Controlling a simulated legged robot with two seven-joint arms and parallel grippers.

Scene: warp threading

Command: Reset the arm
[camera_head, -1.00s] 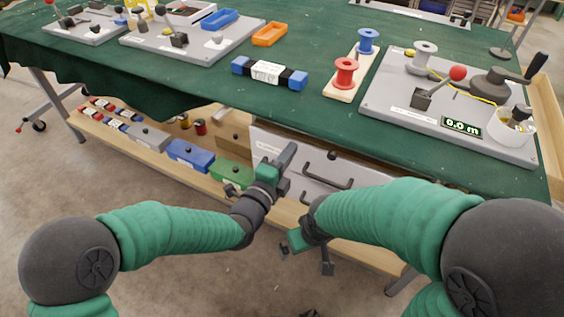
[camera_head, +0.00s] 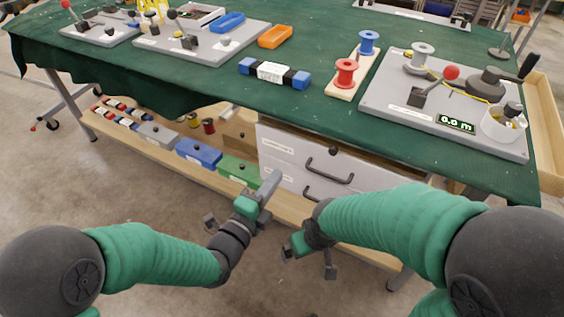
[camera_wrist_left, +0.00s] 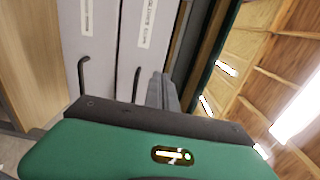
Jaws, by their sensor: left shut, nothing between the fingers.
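My left gripper (camera_head: 270,187) is shut and empty. It is in front of the workbench, below the tabletop, near the drawers and the lower shelf. In the left wrist view its fingers (camera_wrist_left: 162,90) are together, pointing toward the drawer fronts. My right gripper (camera_head: 310,262) hangs low, right of the left one, in front of the lower shelf.
The green-topped workbench (camera_head: 200,88) carries a winding board (camera_head: 400,105), a red spool (camera_head: 346,73), a blue spool (camera_head: 368,42) and an orange tray (camera_head: 276,36). Below are white drawers (camera_head: 285,150) with handles and a shelf with a blue box (camera_head: 198,152) and green box (camera_head: 238,170).

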